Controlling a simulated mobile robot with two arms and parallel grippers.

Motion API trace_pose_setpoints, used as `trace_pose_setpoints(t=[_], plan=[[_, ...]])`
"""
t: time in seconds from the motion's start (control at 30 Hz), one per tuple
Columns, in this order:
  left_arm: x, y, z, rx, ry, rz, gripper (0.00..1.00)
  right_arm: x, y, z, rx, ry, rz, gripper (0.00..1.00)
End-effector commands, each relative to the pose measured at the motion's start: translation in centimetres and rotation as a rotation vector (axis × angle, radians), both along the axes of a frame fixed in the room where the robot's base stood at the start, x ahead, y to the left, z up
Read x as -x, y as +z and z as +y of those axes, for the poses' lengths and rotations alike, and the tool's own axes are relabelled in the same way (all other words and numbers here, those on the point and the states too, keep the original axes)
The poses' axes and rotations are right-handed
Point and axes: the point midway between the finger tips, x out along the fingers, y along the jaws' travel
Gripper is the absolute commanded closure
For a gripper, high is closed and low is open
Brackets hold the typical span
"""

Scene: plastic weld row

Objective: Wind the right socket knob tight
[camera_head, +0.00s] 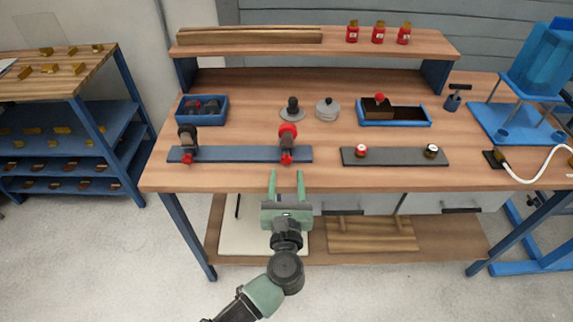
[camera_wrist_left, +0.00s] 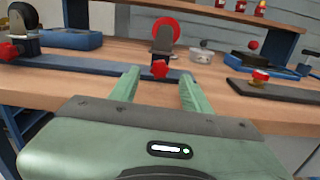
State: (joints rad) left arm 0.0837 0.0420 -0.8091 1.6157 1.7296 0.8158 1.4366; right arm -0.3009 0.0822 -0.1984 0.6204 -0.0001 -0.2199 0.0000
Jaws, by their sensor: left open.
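A blue rail (camera_head: 238,154) lies along the table's front edge with a socket at each end. The right socket's red star-shaped knob (camera_head: 286,158) faces the front; it also shows in the left wrist view (camera_wrist_left: 160,69). A red round piece (camera_head: 288,130) stands upright in the right socket, seen in the wrist view as a red disc (camera_wrist_left: 166,31). The left socket has a similar red knob (camera_head: 187,159) and a black round piece (camera_wrist_left: 24,14). My left gripper (camera_head: 286,174) is open and empty, just in front of the right knob, fingers either side of its line and apart from it.
A dark plate (camera_head: 394,157) with two small knobs lies right of the rail. Behind are a blue tray (camera_head: 202,120), a grey lidded pot (camera_head: 327,109) and a second blue tray (camera_head: 428,122). The table's front edge (camera_head: 225,189) runs beneath my gripper.

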Motion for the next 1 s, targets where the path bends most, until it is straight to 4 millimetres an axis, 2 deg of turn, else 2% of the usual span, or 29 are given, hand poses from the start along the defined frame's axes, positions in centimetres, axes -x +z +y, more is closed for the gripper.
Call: trace_pose_setpoints(t=[0.1,0.3,0.63,0.8,1.0], plan=[[-2.1,0.2,0.0,-0.002,0.0,-0.003,0.52,0.1,0.3,0.0,0.0,0.0,0.001,0.52],[-4.1,0.0,0.0,-0.002,-0.001,-0.001,0.52,0.1,0.4,0.0,0.0,0.0,0.002,0.52],[-4.5,0.0,0.0,-0.002,-0.001,0.001,0.52,0.1,0.4,0.0,0.0,0.0,0.002,0.52],[-4.5,0.0,0.0,-0.003,-0.001,0.001,1.0,0.1,0.4,0.1,-0.001,0.001,0.001,0.52],[-4.5,0.0,0.0,-0.008,-0.001,0.001,1.0,0.1,0.4,0.3,-0.004,0.001,0.001,0.52]])
